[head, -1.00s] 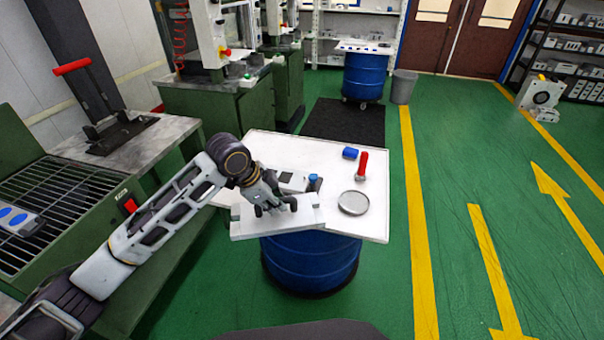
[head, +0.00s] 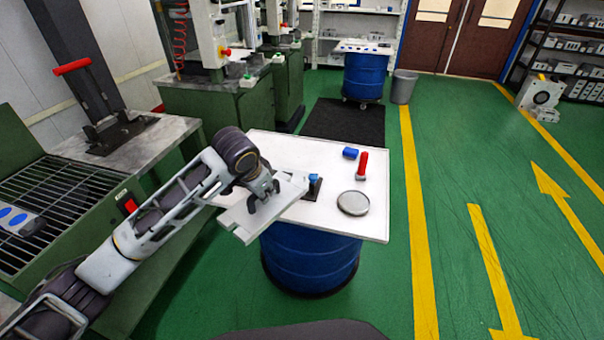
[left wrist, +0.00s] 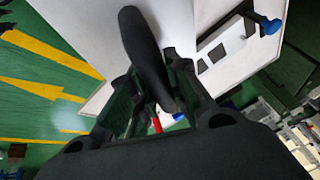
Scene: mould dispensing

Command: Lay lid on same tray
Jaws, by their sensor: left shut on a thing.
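My left gripper (head: 263,196) is shut on the flat pale grey lid (head: 240,222) and holds it tilted over the near left part of the white table. In the left wrist view, the gripper (left wrist: 158,105) has a dark bar, apparently the lid's handle, between its fingers, with the pale lid (left wrist: 80,30) behind. A light grey tray with dark squares (left wrist: 232,45) lies on the table at right in that view. In the head view the lid and gripper hide most of it. A blue knob (head: 313,178) on a dark piece shows beside it. My right gripper is out of view.
A red-handled tool (head: 362,165), a blue cylinder (head: 350,153) and a round metal dish (head: 353,203) are on the white table (head: 310,150), which stands on a blue drum (head: 310,258). A green machine (head: 75,240) stands at left.

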